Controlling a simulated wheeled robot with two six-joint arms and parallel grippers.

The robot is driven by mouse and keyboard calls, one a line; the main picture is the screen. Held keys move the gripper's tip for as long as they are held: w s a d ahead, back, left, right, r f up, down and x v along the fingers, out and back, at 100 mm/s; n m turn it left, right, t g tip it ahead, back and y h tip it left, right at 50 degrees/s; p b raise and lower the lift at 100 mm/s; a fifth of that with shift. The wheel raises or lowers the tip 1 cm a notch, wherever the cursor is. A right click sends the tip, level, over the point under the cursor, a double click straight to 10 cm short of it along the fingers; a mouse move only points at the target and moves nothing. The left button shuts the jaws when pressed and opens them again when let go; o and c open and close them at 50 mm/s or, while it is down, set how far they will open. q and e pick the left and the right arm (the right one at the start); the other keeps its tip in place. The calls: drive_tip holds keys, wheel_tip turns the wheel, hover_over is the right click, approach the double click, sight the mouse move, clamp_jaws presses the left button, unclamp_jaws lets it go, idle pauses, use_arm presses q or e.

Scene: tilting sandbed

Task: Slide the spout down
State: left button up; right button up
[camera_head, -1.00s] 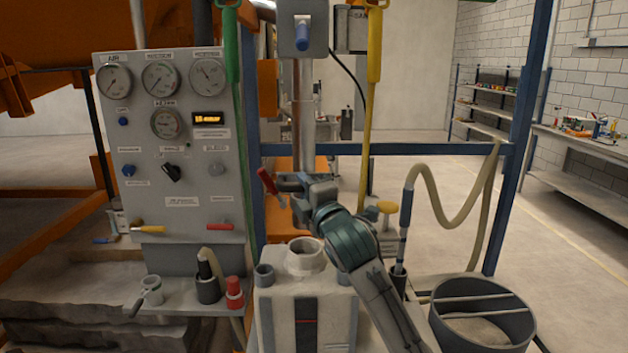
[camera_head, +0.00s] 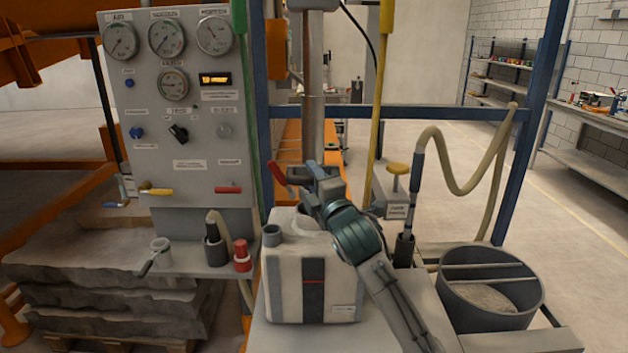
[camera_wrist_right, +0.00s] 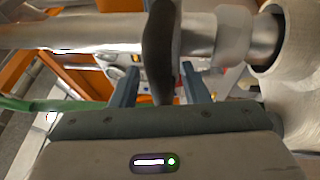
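The spout (camera_head: 312,110) is a grey metal tube, upright in the head view. In the right wrist view it lies across the top (camera_wrist_right: 80,35), with a pale lower collar (camera_wrist_right: 233,35) at the mouth of a white ring-shaped neck (camera_wrist_right: 290,50). A red-ended handle (camera_head: 277,172) sits beside the spout. My right gripper (camera_head: 308,174) is at this handle; the wrist view shows its dark grip (camera_wrist_right: 161,50) between the fingers (camera_wrist_right: 160,88). My arm partly hides the neck. My left gripper is not in view.
The white box (camera_head: 285,285) stands below the gripper. A gauge panel (camera_head: 190,130) is left of it, a grey bucket (camera_head: 490,318) right. A green pole (camera_head: 240,80) and yellow pole (camera_head: 376,120) flank the spout. A hose (camera_head: 450,180) hangs at right.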

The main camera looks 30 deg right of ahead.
use_arm(q)
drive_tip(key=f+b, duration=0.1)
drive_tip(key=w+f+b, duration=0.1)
drive_tip(key=b, duration=0.1)
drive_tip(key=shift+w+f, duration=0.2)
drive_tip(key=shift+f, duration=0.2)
use_arm(e)
drive_tip(key=v, duration=1.1)
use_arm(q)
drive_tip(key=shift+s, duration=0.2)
